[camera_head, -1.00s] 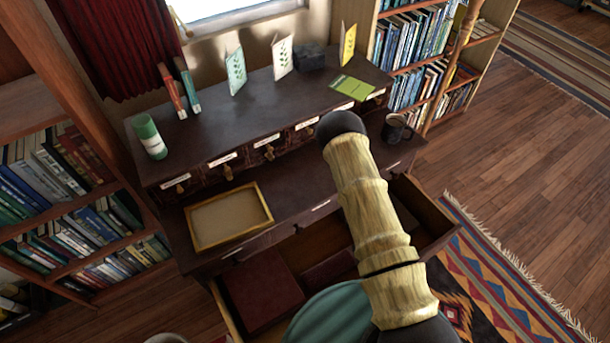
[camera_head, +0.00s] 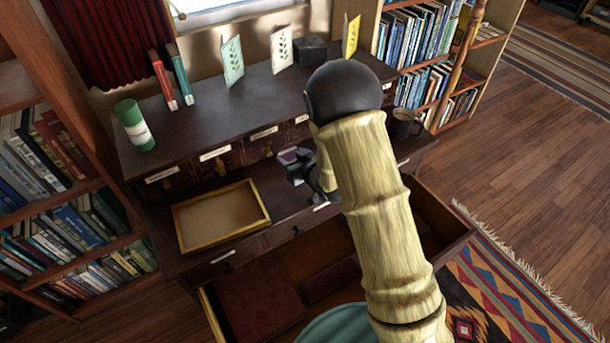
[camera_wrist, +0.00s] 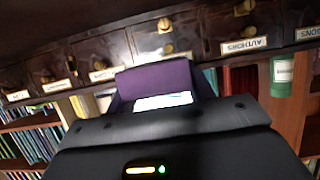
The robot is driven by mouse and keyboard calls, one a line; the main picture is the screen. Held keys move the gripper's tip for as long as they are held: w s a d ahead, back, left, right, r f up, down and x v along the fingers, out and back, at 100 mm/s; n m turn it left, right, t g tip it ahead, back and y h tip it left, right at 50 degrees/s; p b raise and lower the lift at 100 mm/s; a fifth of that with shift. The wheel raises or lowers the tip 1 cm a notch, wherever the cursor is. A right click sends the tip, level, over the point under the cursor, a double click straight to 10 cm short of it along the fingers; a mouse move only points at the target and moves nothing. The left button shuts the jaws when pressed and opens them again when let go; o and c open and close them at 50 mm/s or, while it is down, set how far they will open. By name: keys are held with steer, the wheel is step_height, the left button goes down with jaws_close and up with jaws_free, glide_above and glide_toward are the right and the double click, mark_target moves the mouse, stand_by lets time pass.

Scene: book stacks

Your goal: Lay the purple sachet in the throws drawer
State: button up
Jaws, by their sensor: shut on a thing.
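The purple sachet (camera_head: 290,155) is held by my gripper (camera_head: 297,168) above the desk, in front of the row of small labelled drawers. In the wrist view the purple sachet (camera_wrist: 155,80), with a pale label, stands out past the dark gripper body. My gripper is shut on it; the fingertips are mostly hidden. A wide drawer (camera_head: 212,312) below the desk top is pulled open, with a dark red flat item (camera_head: 262,298) inside at the left. My arm covers part of this drawer, and I cannot read its label.
A yellow-rimmed tray (camera_head: 180,232) lies on the desk left of my gripper. A mug (camera_head: 403,124) stands at the right end. A green-and-white canister (camera_head: 134,126), books and cards stand on the upper shelf. Bookcases flank the desk.

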step_height(320, 180, down, 6)
steer(key=shift+r, duration=0.1)
stand_by(0.4)
steer(key=shift+f, duration=2.1)
steer(key=shift+f+b, duration=0.15)
steer(key=shift+b, duration=0.15)
steer(key=o, duration=1)
steer(key=shift+c, duration=0.2)
